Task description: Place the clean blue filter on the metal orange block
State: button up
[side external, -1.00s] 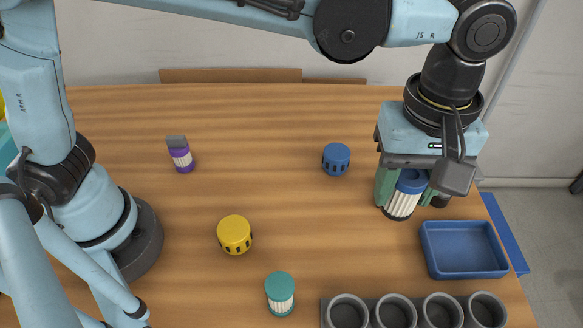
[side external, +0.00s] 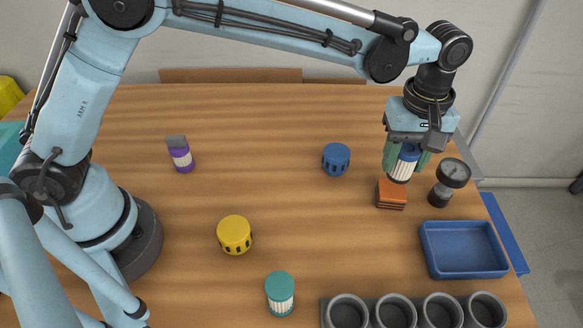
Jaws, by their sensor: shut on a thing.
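My gripper (side external: 404,168) points down at the right side of the table. Its green fingers are shut on the blue filter (side external: 404,165), which has a blue cap and a white pleated body. The filter is upright. The orange block (side external: 391,194) with dark stripes sits on the table directly below the filter. The filter's lower end is at or just above the block's top; I cannot tell whether they touch.
A pressure gauge (side external: 452,174) stands close right of the block. A blue tray (side external: 464,250) and grey cups (side external: 396,312) are nearer the front. A blue cap (side external: 336,158), yellow cap (side external: 234,235), teal filter (side external: 280,294) and purple filter (side external: 180,155) stand apart on the table.

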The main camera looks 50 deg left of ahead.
aim_at(399, 172)
jog(key=shift+f, duration=1.8)
jog(key=shift+f, duration=0.1)
jog(key=o, duration=1)
jog(key=shift+o, duration=0.2)
